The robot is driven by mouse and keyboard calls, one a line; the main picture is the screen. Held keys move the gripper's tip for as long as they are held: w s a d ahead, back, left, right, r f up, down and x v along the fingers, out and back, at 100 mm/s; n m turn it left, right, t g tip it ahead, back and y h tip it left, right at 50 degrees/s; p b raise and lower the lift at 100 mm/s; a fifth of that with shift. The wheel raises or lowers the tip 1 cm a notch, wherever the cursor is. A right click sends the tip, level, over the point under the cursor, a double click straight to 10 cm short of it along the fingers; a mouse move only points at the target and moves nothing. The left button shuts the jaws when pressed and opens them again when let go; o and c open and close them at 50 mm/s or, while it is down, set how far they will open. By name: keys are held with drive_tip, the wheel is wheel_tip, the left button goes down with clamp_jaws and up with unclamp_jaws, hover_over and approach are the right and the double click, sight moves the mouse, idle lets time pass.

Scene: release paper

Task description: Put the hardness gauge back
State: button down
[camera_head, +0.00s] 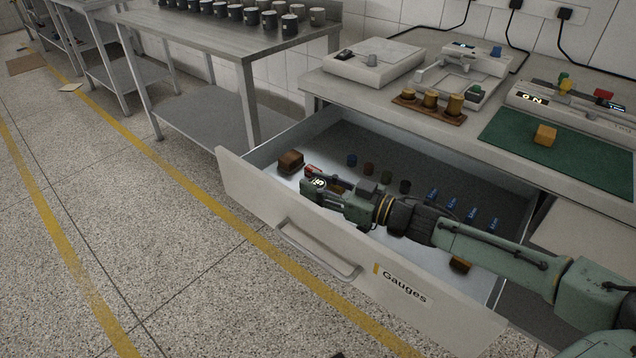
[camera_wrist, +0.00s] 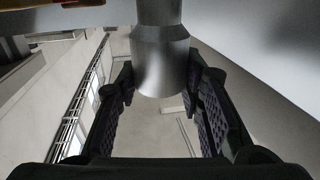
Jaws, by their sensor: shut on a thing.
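The hardness gauge (camera_head: 318,182) shows in the head view as a small dark body with a lit round display, at the end of my arm. My gripper (camera_head: 330,188) is shut on it. In the wrist view a smooth grey metal cylinder, the gauge's stem (camera_wrist: 160,62), stands between the two ribbed fingers of my gripper (camera_wrist: 160,95). The open drawer (camera_head: 370,278), labelled "Gauges", lies under my gripper, near its left front part. The gap between gauge and drawer floor cannot be told. My arm hides part of the drawer's inside.
A brown block (camera_head: 291,161) sits in the drawer's left corner. Several small dark and blue pieces (camera_head: 352,160) stand in rows farther back. The counter above holds a scale (camera_head: 375,62), a wooden weight rack (camera_head: 428,103) and a green mat (camera_head: 590,160). Floor in front is clear.

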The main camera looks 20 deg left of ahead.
drive_tip(key=shift+f, duration=0.2)
drive_tip(key=c, duration=1.1)
unclamp_jaws()
drive_tip(key=shift+r, duration=0.1)
drive_tip(key=shift+r, duration=0.4)
drive_tip(key=d, duration=0.5)
drive_tip(key=s+d+b, duration=0.1)
drive_tip(key=d, duration=0.1)
drive_tip(key=shift+s+d+r, duration=0.1)
drive_tip(key=shift+d, duration=0.1)
